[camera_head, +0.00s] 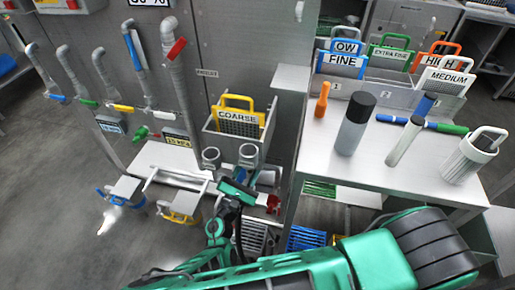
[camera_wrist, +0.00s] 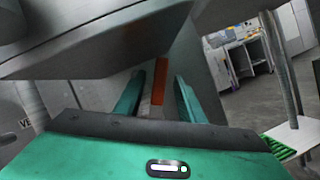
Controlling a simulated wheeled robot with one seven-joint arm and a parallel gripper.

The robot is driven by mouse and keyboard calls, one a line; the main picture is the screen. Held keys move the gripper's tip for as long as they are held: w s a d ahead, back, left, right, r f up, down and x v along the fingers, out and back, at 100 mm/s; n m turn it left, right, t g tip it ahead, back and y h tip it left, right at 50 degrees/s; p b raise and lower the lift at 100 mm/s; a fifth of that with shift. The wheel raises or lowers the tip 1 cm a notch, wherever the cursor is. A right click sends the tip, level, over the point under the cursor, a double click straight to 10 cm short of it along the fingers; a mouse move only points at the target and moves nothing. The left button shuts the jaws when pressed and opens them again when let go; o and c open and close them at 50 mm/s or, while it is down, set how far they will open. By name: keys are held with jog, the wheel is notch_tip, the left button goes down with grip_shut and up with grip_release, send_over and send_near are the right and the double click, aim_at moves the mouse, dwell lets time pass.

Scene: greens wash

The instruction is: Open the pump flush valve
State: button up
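A red-orange lever (camera_wrist: 160,80) shows in the wrist view, upright between the two green fingers of my gripper (camera_wrist: 158,98). The fingers stand apart with gaps on both sides of the lever; whether either touches it I cannot tell. In the head view my gripper (camera_head: 242,188) is low beside the grey pipe fittings (camera_head: 249,156), partly hidden by my own arm. A small red part (camera_head: 273,203) shows just right of it; I cannot tell if it is the same lever. No readable label marks the pump flush valve.
Pipes with coloured handles, one red (camera_head: 176,50), stand at left. A yellow COARSE screen (camera_head: 238,112) sits in a holder behind the gripper. A grey table (camera_head: 325,150) with bottles and labelled screens is at right. Open floor (camera_head: 50,190) lies at left.

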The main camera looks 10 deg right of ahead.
jog(key=shift+x, duration=2.1)
jog(key=shift+s, duration=0.1)
grip_shut()
